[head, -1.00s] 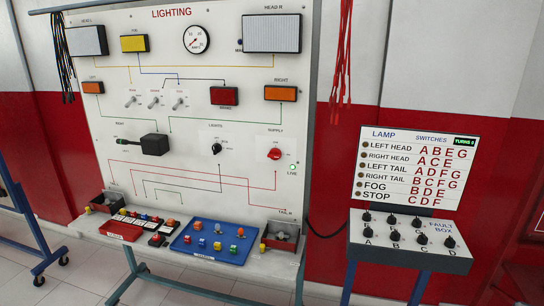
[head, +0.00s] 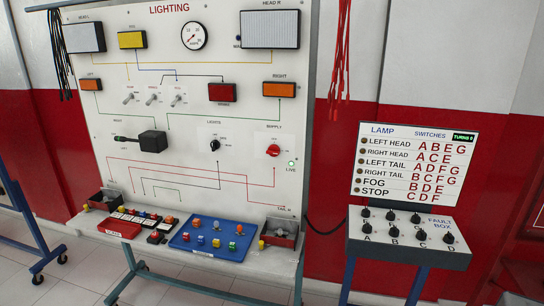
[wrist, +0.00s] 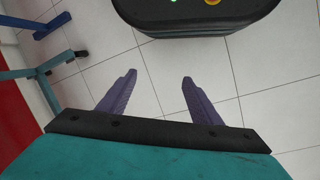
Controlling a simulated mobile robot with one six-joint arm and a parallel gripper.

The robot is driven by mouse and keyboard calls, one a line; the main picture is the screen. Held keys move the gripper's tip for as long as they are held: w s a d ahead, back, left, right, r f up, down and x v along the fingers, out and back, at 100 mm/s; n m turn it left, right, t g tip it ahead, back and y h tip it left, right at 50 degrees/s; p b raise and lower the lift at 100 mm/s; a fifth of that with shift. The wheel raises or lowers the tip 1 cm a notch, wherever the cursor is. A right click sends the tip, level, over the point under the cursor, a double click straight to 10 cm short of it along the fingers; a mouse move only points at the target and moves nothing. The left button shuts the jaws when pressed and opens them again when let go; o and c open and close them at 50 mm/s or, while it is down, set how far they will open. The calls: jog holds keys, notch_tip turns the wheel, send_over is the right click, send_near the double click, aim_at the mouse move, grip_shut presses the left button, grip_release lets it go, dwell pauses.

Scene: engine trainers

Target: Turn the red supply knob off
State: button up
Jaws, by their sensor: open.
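The red supply knob (head: 273,150) sits on the right part of the white lighting board (head: 250,115), under the label SUPPLY. A small pale green light (head: 291,163) marked LIVE is to its lower right. The pointer on the knob is too small to read. My gripper (wrist: 159,82) shows only in the wrist view. Its two purple fingers are apart with nothing between them, over the tiled floor. The gripper is not in the head view, and the knob is not in the wrist view.
A blue tray (head: 190,242) and a red tray (head: 118,230) with small parts lie on the board's ledge. A fault box (head: 408,238) with black knobs stands at the right. Black leads (head: 60,60) and red leads (head: 338,55) hang beside the board. Tiled floor (wrist: 140,60) lies below my gripper.

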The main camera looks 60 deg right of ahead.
jog(key=w+d+r+m+t+h+b, duration=0.1)
jog(key=w+d+r+t, duration=0.1)
jog(key=w+d+r, duration=0.3)
jog(key=w+d+r+m+t+h+b, duration=0.1)
jog(key=w+d+r, duration=0.15)
jog(key=w, duration=0.45)
jog(key=w+d+r+m+t+h+b, duration=0.1)
jog(key=w+d+r+t, duration=0.1)
jog(key=w+d+r, duration=0.4)
jog(key=w+d+r+m+t+h+b, duration=0.1)
jog(key=w+d+r+t+h+b, duration=0.1)
jog(key=w+d+r, duration=0.4)
jog(key=w+d+r+m+t+h+b, duration=0.1)
jog(key=w+d+r+m+t+b, duration=0.15)
jog(key=d+r, duration=0.7)
jog(key=s+d+r+m+h+b, duration=0.1)
jog(key=s+d+r+h+b, duration=0.15)
jog(key=d+r, duration=0.65)
jog(key=s+d+r+m+h+b, duration=0.1)
jog(key=s+d+r+h+b, duration=0.2)
jog(key=r, duration=0.9)
jog(key=s+d+r+m+h+b, duration=0.1)
jog(key=s+d+r+m+h, duration=0.1)
jog(key=s+d+r, duration=0.3)
jog(key=s+d+r+m+g+h+b, duration=0.1)
jog(key=s+d+r, duration=0.4)
jog(key=s+r, duration=0.5)
jog(key=shift+r+m+h+b, duration=0.35)
jog(key=shift+r+b, duration=0.05)
jog(key=shift+b, duration=0.3)
